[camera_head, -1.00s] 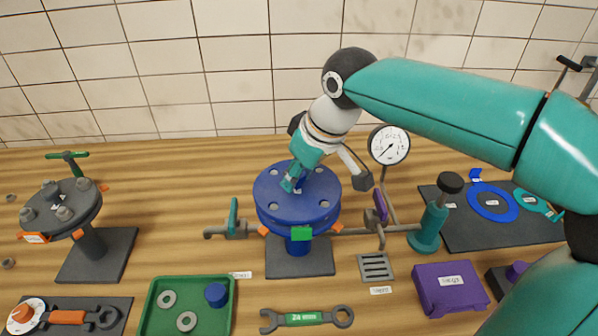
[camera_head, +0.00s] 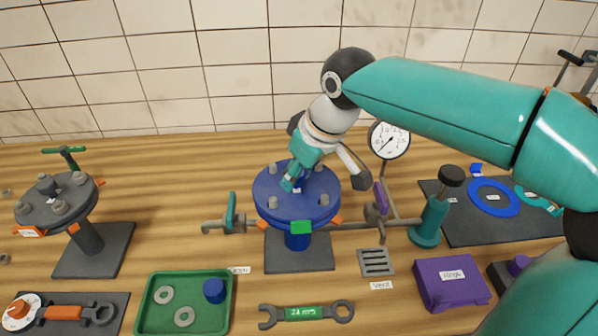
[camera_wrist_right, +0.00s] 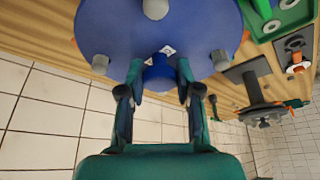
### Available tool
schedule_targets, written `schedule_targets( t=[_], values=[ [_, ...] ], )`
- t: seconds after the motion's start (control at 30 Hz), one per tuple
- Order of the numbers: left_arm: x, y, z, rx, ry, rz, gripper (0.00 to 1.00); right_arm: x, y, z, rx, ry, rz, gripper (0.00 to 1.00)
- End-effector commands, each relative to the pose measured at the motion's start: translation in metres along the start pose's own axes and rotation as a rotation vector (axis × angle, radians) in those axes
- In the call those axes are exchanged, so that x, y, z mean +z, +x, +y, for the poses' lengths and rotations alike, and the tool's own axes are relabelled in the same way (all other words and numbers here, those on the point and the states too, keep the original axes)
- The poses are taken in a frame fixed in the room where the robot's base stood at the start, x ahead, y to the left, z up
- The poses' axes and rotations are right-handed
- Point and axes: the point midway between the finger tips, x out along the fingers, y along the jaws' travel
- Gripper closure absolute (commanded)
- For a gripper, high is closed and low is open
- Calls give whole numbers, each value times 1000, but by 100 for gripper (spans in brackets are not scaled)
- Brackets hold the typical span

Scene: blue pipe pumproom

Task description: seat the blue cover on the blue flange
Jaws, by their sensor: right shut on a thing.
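The blue cover (camera_head: 302,208) lies level on top of the blue flange (camera_head: 297,241) in the middle of the bench. Several grey studs stand up through the cover around its rim. I cannot tell whether any gap remains between cover and flange. My right gripper (camera_head: 291,183) comes down from the upper right and is shut on the cover's central knob. In the right wrist view, the fingers (camera_wrist_right: 160,76) flank the blue knob (camera_wrist_right: 158,70) on the cover's face (camera_wrist_right: 115,28). My left gripper is not in view.
A pressure gauge (camera_head: 389,140) and a pipe with valves stand right of the flange. A grey flange (camera_head: 88,238) stands at left. A green tray (camera_head: 146,318), a wrench (camera_head: 300,314) and a purple box (camera_head: 452,285) lie in front. A tiled wall is behind.

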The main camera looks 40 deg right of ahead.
Motion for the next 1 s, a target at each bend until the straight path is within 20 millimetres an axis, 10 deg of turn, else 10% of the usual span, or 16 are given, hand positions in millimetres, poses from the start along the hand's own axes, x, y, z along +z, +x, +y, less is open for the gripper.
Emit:
schedule_targets(
  t=[0.43, 0.47, 0.6, 1.0],
  values=[
    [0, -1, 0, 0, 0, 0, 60, 1, -3, 0, 0, 0, 3, 100],
    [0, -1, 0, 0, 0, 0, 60, 1, -3, 0, 0, 0, 3, 63],
    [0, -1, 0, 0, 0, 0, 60, 1, -3, 0, 0, -1, 3, 40],
    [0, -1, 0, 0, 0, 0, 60, 2, -5, -1, 0, -1, -1, 37]
  ],
)
